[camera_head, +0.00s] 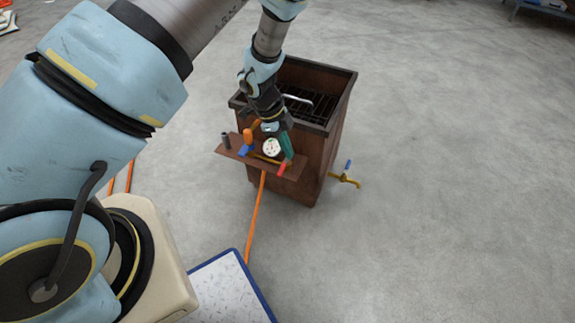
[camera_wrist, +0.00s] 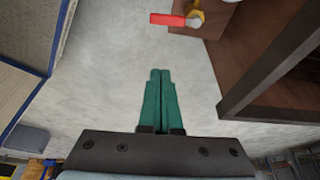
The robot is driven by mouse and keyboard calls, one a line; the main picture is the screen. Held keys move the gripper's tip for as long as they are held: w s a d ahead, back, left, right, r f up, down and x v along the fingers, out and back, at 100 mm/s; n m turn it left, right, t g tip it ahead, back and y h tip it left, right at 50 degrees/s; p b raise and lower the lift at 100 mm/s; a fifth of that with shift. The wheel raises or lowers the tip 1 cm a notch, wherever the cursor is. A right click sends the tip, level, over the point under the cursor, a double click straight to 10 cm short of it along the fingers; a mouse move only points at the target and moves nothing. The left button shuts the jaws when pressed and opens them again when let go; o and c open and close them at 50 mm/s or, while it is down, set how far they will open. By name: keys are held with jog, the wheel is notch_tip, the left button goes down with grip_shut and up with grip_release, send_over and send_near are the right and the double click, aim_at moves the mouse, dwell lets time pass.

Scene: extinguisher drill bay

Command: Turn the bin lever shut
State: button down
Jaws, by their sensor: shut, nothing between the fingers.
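The brown bin (camera_head: 285,170) stands on the floor, with an open top and a dark rack inside. A shelf on its near side carries a white round gauge (camera_head: 271,147), a blue handle (camera_head: 245,151) and a red lever (camera_head: 282,168) at its right end. The red lever (camera_wrist: 172,19) also shows at the top of the wrist view, beside a yellow fitting. My gripper (camera_head: 288,153) is over the shelf's right part, its green fingers shut and empty. In the wrist view the fingertips (camera_wrist: 160,72) are apart from the red lever in the picture. I cannot tell which handle is the bin lever.
A brass tap with a blue handle (camera_head: 348,166) sticks out from the bin's right side. A dark cylinder (camera_head: 226,141) stands on the shelf's left end. An orange hose (camera_head: 256,215) runs down to a blue-edged white board (camera_head: 225,290). Floor on the right is clear.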

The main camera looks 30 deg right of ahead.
aim_at(281, 171)
notch_tip(281, 171, down, 9)
jog(key=shift+w+a, duration=0.2)
jog(key=shift+w, duration=0.1)
dwell(0.4)
jog(key=shift+w+a+r+p, duration=0.1)
jog(key=shift+w+a+p, duration=0.2)
jog(key=shift+p, duration=0.1)
jog(key=shift+w+a+m+p, duration=0.1)
jog(key=shift+w+m+p, duration=0.2)
jog(key=shift+m, duration=0.1)
jog(key=shift+a, duration=0.1)
